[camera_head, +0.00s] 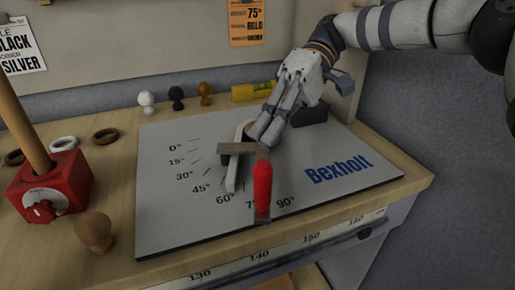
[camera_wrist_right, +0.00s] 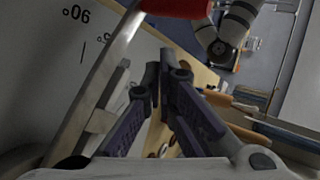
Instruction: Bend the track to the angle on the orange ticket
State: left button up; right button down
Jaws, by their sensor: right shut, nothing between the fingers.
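The orange ticket (camera_head: 246,22) hangs on the back wall and reads 75° at its top. A grey board (camera_head: 165,225) marked "Bexholt" lies on the table with an angle scale from 0° to 90°. A pale grey bar (camera_head: 232,178), apparently the track's movable part, points near the 60° mark. A red-handled clamp-like tool (camera_head: 262,183) lies across the board, partly covering the 75° mark; its red part shows in the right wrist view (camera_wrist_right: 178,6). My right gripper (camera_head: 262,135) is shut and empty, close beside the bar's upper end, hiding part of it. My left gripper is not seen.
A red block with a dial (camera_head: 60,190) and wooden post stands left. A wooden knob (camera_head: 94,230) sits near the front edge. The board's lower right is clear.

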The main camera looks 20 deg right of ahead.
jog(key=a+r+n+t+h, duration=0.2)
jog(key=a+r+t+h, duration=0.1)
jog(key=a+r+h, duration=0.75)
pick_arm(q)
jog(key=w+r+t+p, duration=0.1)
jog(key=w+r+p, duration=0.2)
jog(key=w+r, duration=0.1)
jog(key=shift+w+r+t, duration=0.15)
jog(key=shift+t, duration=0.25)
pick_arm(e)
jog(key=s+d+f+h, duration=0.1)
jog(key=s+d+f, duration=0.2)
jog(key=f, duration=0.8)
jog(key=shift+s, duration=0.8)
jog(key=shift+d+n+h, duration=0.1)
jog(key=shift+n+h, duration=0.15)
jog(key=shift+n, duration=0.05)
